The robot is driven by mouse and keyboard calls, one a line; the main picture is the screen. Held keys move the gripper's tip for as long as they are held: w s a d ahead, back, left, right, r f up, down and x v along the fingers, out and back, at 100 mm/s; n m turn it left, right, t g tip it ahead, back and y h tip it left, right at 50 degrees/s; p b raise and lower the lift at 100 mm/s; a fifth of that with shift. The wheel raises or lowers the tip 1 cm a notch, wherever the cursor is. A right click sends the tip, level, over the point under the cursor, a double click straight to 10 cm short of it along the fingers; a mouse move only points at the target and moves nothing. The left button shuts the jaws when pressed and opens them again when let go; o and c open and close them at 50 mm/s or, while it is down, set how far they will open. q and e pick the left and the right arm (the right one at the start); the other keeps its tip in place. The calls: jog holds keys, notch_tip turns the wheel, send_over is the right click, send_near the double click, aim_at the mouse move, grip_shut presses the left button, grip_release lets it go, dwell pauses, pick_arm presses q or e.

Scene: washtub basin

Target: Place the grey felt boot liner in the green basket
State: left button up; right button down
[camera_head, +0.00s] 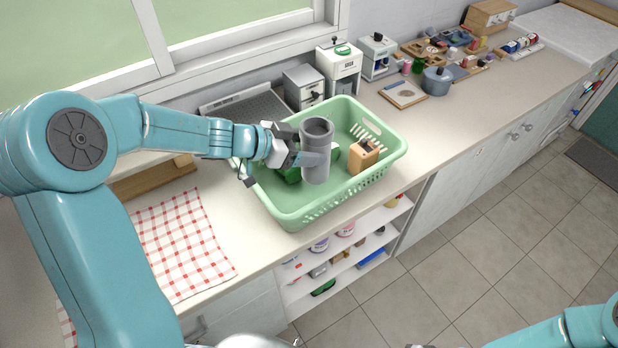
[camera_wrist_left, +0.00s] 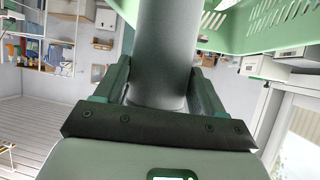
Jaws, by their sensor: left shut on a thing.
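The grey felt boot liner (camera_head: 317,155) is an upright grey tube with an open top. My left gripper (camera_head: 308,160) is shut on it and holds it over the green basket (camera_head: 299,213). In the left wrist view the liner (camera_wrist_left: 166,50) stands between the two fingers (camera_wrist_left: 160,95). The basket sits on the counter and also shows in the left wrist view (camera_wrist_left: 235,30). I cannot tell whether the liner's lower end touches the basket floor.
Inside the basket are a tan block-like item (camera_head: 363,157) at the right and a green item (camera_head: 290,175) partly behind the gripper. A red-checked cloth (camera_head: 180,245) lies left of the basket. A grey pot (camera_head: 436,82) stands farther right.

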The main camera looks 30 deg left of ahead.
aim_at(303, 176)
pick_arm(q)
jog(key=f, duration=0.5)
jog(key=shift+s+a+f+b, duration=0.2)
jog(key=shift+s+a+b, duration=0.15)
jog(key=shift+b, duration=0.05)
jog(key=shift+w+d+f, duration=0.1)
jog(key=shift+f, duration=0.25)
notch_tip(303, 176, down, 4)
jog(key=shift+r+b, duration=0.15)
jog(key=shift+b, duration=0.2)
jog(key=shift+w+d, duration=0.1)
jog(key=shift+d, duration=0.05)
jog(key=shift+f, duration=0.3)
jog(key=o, duration=1.1)
jog(key=shift+r, duration=0.15)
jog(key=shift+a+r, duration=0.2)
jog(key=shift+a, duration=0.1)
jog(key=v, duration=1.1)
jog(key=shift+s+a, duration=0.1)
jog(key=shift+s, duration=0.35)
pick_arm(e)
jog(key=shift+s+f, duration=0.4)
jog(key=shift+f, duration=0.35)
jog(key=shift+a, duration=0.1)
